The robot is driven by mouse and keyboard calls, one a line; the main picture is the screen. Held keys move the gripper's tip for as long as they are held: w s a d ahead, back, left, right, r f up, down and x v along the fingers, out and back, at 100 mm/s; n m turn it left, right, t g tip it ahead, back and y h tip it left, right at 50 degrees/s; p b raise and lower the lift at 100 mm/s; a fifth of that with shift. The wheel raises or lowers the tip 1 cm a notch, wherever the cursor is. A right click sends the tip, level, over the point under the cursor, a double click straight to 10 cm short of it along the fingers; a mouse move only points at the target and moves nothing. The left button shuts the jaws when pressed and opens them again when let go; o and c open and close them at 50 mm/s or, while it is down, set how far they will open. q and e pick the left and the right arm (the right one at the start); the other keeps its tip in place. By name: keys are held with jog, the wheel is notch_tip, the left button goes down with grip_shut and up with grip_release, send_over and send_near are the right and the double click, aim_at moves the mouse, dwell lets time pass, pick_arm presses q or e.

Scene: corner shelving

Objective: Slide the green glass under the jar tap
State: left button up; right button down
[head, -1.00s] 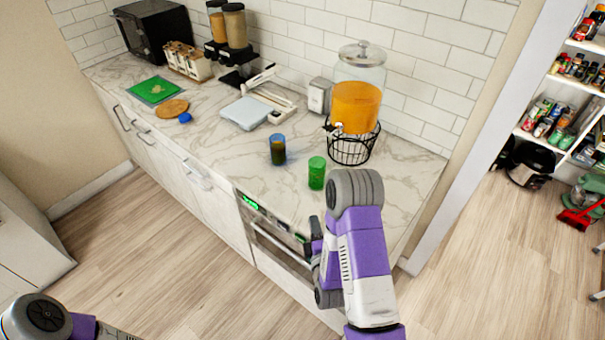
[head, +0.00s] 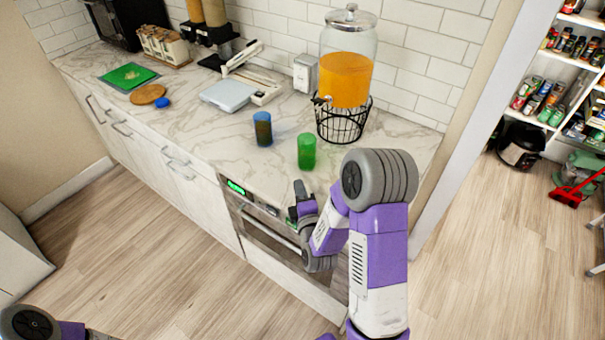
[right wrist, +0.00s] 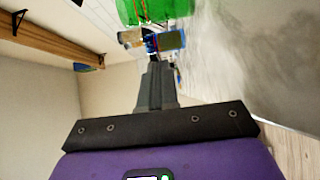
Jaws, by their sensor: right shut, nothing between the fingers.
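The green glass (head: 307,151) stands upright on the marble counter, to the left of and in front of the jar. The jar (head: 346,75) holds orange liquid and sits on a black wire stand (head: 343,122); its tap (head: 319,101) points toward the front left. My right gripper (head: 299,188) is shut and empty, just below and in front of the green glass near the counter edge, apart from it. In the right wrist view the shut fingers (right wrist: 156,85) point toward the green glass (right wrist: 145,10). My left gripper is out of view; only part of that arm shows at bottom left.
A blue glass with dark contents (head: 263,129) stands left of the green glass. A scale (head: 228,95), a white box (head: 305,73) and a green board (head: 128,76) are farther back. An oven (head: 265,233) is under the counter edge. Counter right of the green glass is clear.

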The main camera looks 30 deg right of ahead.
send_near(299, 155)
jog(key=w+a, duration=0.2)
jog(key=w, duration=0.1)
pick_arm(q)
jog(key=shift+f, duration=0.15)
pick_arm(e)
jog(key=shift+w+d, duration=0.3)
jog(key=shift+d, duration=0.3)
jog(key=shift+w+d, duration=0.3)
jog(key=shift+d, duration=0.35)
jog(key=shift+w+d, duration=0.35)
jog(key=shift+d, duration=0.25)
jog(key=w+d+b, duration=0.1)
jog(key=d, duration=0.1)
jog(key=w+d+b, duration=0.1)
jog(key=d+b, duration=0.1)
jog(key=d, duration=0.1)
jog(key=w+d+b, duration=0.1)
jog(key=d, duration=0.1)
jog(key=shift+w+d+f, duration=0.15)
jog(key=shift+w, duration=0.2)
jog(key=shift+w+d, duration=0.1)
jog(key=shift+d, duration=0.15)
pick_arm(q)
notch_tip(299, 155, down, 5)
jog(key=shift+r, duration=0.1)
pick_arm(e)
jog(key=shift+a, duration=0.15)
